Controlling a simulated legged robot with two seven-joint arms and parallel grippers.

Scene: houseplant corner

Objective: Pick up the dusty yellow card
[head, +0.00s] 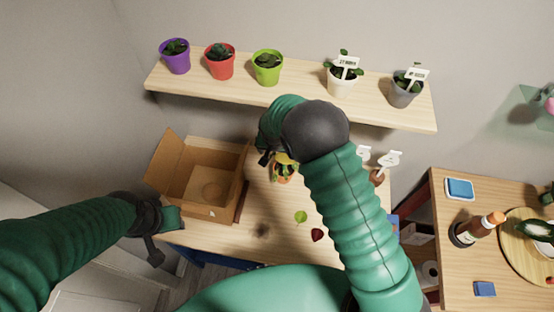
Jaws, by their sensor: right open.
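A small yellow patch (284,158), which may be the dusty yellow card, shows at the back middle of the wooden table, just above a plant in an orange pot (283,178). Most of it is hidden by my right arm, so I cannot make out its shape. My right gripper (266,157) is open beside the yellow patch, at its left. I cannot tell whether they touch. My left gripper (165,236) is at the table's front left edge, below the cardboard box. Its fingers are too unclear to tell whether it is open.
An open cardboard box (209,185) stands on the left of the table (270,225). A green leaf (300,217) and a dark red leaf (317,235) lie in front. A shelf (208,89) with several potted plants runs above. White labels (389,160) stand right of my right arm.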

